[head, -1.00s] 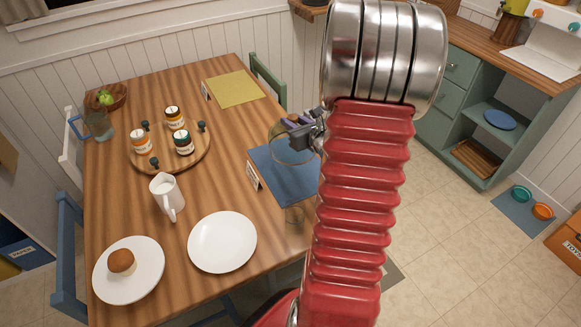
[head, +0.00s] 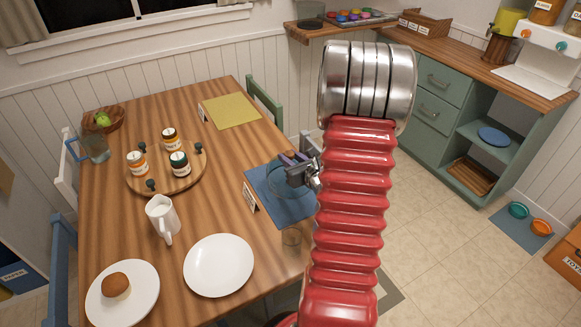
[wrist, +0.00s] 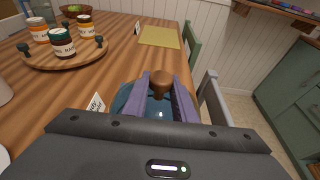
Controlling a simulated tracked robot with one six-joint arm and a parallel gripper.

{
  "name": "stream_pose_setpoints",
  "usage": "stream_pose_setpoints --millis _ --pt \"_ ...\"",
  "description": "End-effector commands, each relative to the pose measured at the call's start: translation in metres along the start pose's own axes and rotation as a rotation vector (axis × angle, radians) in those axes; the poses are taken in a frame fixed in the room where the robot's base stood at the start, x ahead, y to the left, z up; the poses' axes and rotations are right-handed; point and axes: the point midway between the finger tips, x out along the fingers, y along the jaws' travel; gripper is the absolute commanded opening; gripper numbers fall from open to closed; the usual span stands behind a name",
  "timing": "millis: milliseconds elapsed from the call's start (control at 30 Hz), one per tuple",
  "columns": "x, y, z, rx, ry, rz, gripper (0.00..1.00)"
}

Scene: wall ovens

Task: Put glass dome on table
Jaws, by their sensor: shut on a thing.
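My gripper (head: 292,163) is shut on the brown knob (wrist: 160,84) of the clear glass dome (head: 287,182). The knob sits between the two purple fingertips in the wrist view. The dome is upright over the blue placemat (head: 268,197) at the right side of the wooden table (head: 215,160). It is faint, and my arm and gripper hide part of it. I cannot tell whether its rim touches the mat.
A white plate (head: 218,265), a bun plate (head: 122,300), a white pitcher (head: 162,218) and a round tray of jars (head: 190,183) are to the left. A yellow placemat (head: 231,111) lies behind. Chairs border the table.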

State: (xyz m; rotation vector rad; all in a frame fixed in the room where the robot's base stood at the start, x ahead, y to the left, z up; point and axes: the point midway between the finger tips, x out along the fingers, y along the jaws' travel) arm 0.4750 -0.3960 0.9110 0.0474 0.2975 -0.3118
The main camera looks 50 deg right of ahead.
Motion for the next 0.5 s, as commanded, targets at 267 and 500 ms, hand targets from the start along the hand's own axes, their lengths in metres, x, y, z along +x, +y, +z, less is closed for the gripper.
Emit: stream_pose_setpoints --millis 267,500 --pt "0.001 0.0 -0.003 0.001 0.0 0.0 0.0" --pt "0.008 0.0 -0.027 0.002 0.001 0.0 0.0"
